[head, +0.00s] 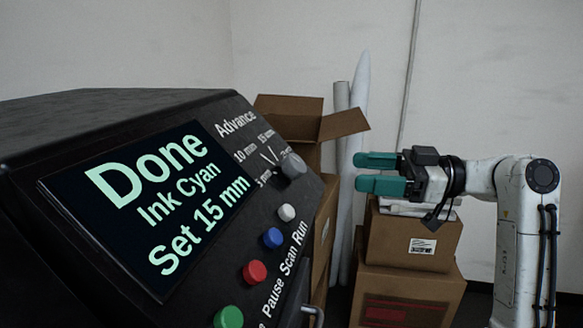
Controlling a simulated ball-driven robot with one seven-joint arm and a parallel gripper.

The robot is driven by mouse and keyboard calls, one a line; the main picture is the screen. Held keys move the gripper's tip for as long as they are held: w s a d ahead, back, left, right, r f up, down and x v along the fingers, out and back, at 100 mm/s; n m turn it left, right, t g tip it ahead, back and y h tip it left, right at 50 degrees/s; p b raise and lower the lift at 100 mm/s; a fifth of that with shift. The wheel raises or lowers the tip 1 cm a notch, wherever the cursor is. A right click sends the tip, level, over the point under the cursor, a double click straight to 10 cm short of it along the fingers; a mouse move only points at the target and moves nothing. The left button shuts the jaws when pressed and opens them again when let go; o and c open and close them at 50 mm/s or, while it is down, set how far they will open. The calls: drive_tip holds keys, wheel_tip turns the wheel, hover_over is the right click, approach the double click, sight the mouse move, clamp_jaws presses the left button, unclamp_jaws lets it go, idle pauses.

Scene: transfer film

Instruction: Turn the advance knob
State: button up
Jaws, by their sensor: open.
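The advance knob (293,166) is a grey dial on the sloped black panel of the machine (110,110), under the word Advance. Marks such as 10 mm and 15 mm stand around it; I cannot tell which mark it points to. The screen (150,205) reads Done, Ink Cyan, Set 15 mm. My gripper (362,172) has teal fingers, is open and empty, and is in the air right of the knob, apart from it, with its fingertips toward the machine.
White (287,212), blue (273,237), red (254,272) and green (229,317) buttons run down the panel below the knob. Cardboard boxes (412,250) are stacked behind and below my gripper. An open box (290,120) and upright rolls (358,110) stand behind the machine.

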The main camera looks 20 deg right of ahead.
sight(305, 168)
drive_tip(key=p+x, duration=0.2)
drive_tip(key=x, duration=0.8)
drive_tip(key=shift+w+a, duration=0.1)
drive_tip(key=shift+a, duration=0.15)
drive_tip(key=shift+c, duration=0.2)
drive_tip(key=c, duration=1)
